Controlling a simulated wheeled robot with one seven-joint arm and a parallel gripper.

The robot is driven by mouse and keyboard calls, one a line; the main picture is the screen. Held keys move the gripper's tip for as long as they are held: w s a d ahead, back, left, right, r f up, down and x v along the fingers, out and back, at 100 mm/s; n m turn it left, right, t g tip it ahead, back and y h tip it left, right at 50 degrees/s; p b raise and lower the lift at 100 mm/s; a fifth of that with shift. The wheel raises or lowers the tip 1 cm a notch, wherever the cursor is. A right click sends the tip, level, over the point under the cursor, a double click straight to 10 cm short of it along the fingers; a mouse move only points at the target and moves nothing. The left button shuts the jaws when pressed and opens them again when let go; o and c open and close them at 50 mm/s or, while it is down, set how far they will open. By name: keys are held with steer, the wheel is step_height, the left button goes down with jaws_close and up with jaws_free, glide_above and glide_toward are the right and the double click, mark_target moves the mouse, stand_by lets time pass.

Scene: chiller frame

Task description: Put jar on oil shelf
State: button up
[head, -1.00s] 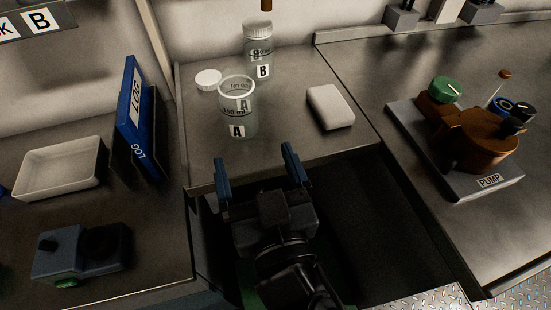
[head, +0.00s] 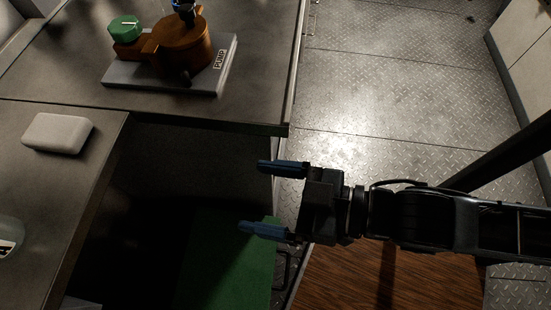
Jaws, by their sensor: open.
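My gripper (head: 262,197) is open, with its two blue fingers apart and nothing between them. It points left, over the dark gap beside the steel counter and the floor. Part of a clear jar (head: 8,238) with a white label shows at the left edge of the head view, cut off by the frame, so its letter cannot be read. It stands on the lower left counter (head: 60,185), well away from my gripper. No shelf marked for oil shows in this view.
A pump unit (head: 180,50) with a green knob and brown body stands on the upper counter (head: 255,75). A white block (head: 58,132) lies on the left counter. A green surface (head: 235,275) and wood-look panel (head: 385,275) lie below. Tread-plate floor (head: 380,90) is clear at upper right.

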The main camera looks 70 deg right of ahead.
steer(key=s+d+r+m+h, duration=0.1)
steer(key=s+d+r+h, duration=0.1)
steer(key=s+d, duration=0.3)
steer(key=s+r, duration=0.1)
steer(key=s, duration=0.2)
steer(key=shift+s+d+m+h, duration=0.15)
steer(key=shift+d+m+h, duration=0.15)
steer(key=shift+m, duration=0.1)
stand_by(0.5)
